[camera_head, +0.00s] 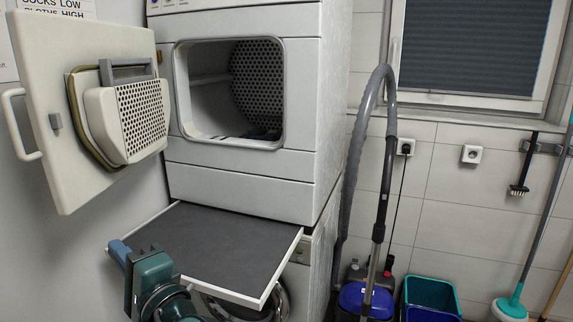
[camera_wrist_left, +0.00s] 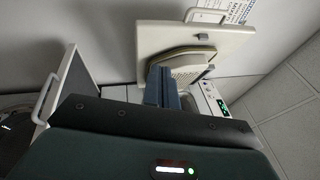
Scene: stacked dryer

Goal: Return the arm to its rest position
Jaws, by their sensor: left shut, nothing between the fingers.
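My left gripper (camera_head: 120,251) is at the lower left of the head view, by the left edge of the pulled-out dark shelf (camera_head: 222,244). Its blue fingers are shut with nothing between them. In the left wrist view the shut fingers (camera_wrist_left: 163,86) point toward the open dryer door (camera_wrist_left: 185,45). In the head view the cream dryer door (camera_head: 50,80) hangs wide open at the upper left, above and apart from the gripper. The stacked dryer (camera_head: 240,185) has an open drum behind the door. My right gripper is not in view.
Below the shelf is a washer with a round door (camera_head: 280,300), partly hidden. To the right stand a vacuum cleaner (camera_head: 365,300) with a tall grey hose (camera_head: 350,190), a teal bin (camera_head: 432,293) and a mop (camera_head: 512,305). A wall is close behind the dryer door.

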